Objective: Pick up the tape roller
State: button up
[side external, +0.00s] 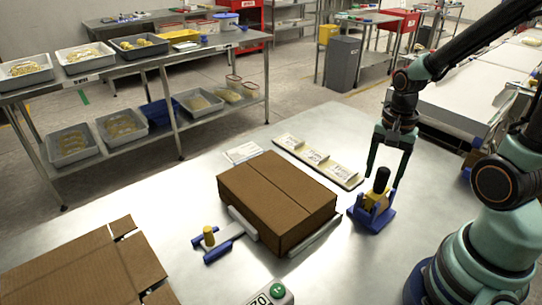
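What looks like the tape roller (381,181), with an upright black handle and a yellow body, sits in a blue stand (371,220) to the right of the cardboard box. My gripper (385,178) points down over it, with its two dark fingers spread on either side of the black handle. Gaps show between the fingers and the handle, so my gripper is open. The lower part of the roller is hidden in the stand.
A closed cardboard box (278,195) stands between grey guides mid-table. A flattened carton (85,268) is front left.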

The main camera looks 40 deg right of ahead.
grip_shut()
jog(key=shift+r, duration=0.1)
